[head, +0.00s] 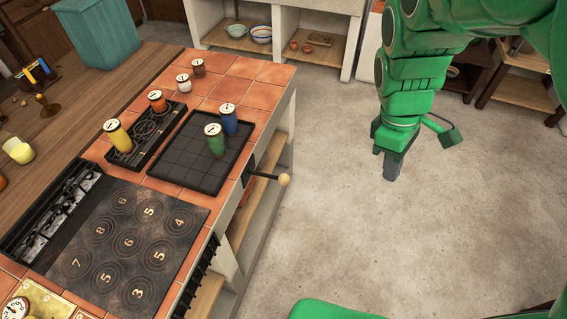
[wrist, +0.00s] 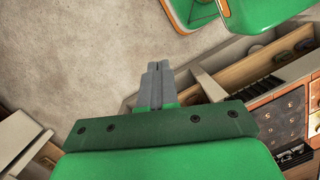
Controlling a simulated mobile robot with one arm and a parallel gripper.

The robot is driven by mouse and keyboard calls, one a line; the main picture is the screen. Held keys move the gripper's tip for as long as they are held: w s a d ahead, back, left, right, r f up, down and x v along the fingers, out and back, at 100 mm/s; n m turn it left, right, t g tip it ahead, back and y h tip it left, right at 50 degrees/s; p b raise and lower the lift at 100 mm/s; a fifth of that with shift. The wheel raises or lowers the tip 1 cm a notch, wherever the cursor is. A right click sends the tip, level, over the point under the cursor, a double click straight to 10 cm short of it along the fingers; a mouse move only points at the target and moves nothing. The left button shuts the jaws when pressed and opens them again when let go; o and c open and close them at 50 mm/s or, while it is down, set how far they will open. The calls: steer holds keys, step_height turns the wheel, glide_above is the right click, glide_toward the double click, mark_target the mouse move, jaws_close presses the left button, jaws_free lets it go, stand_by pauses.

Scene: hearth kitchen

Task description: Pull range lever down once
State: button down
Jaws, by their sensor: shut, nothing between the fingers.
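The range lever (head: 268,176) is a dark rod with a pale round knob (head: 284,180) at its end. It sticks out sideways from the front edge of the tiled counter in the head view. My gripper (head: 391,172) is above the open floor to the right of the lever, clearly apart from it, pointing down. Its grey fingers are together with nothing between them, and they show in the wrist view (wrist: 157,68). I cannot make out the lever in the wrist view.
The cooktop (head: 132,238) with numbered rings lies on the counter. Behind it are a dark grid tray (head: 190,170) and several coloured canisters, including a green one (head: 215,140). White shelves (head: 275,30) stand at the back. The floor (head: 340,220) between my gripper and the counter is clear.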

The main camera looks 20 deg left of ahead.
steer(key=w+a+f+n, duration=0.3)
steer(key=w+a+n, duration=0.3)
steer(key=a, duration=0.1)
steer(key=n+t+h, duration=0.2)
steer(key=n, duration=1.4)
glide_above(284, 176)
steer(key=s+a, duration=0.1)
steer(key=a, duration=0.4)
step_height(284, 176, down, 11)
steer(key=shift+s+a+f+t, duration=0.15)
steer(key=shift+s+a+t, duration=0.1)
steer(key=shift+a+t, duration=0.05)
steer(key=shift+f, duration=0.1)
steer(key=x, duration=1.3)
steer(key=shift+d+f, duration=0.1)
steer(key=shift+f, duration=0.3)
steer(key=shift+f, duration=0.1)
